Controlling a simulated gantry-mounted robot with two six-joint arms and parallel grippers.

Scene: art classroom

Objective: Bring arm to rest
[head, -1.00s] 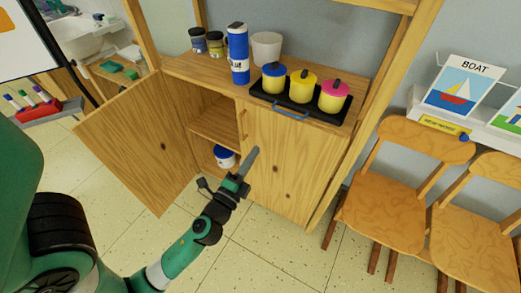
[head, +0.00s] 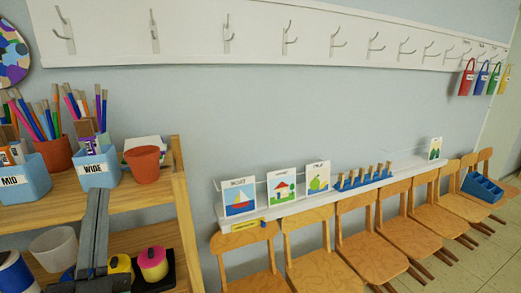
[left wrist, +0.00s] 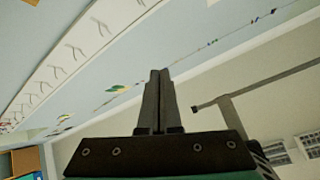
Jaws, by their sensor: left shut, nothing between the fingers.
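My left gripper (head: 99,197) points upward in front of the wooden shelf unit in the head view. Its two fingers are together with nothing between them. In the left wrist view the closed fingers (left wrist: 159,74) point up toward the upper wall, clear of any object. My right gripper is in neither current view.
Wooden chairs (head: 310,262) line the wall under a picture ledge (head: 262,214). A hook rail (head: 255,37) runs above.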

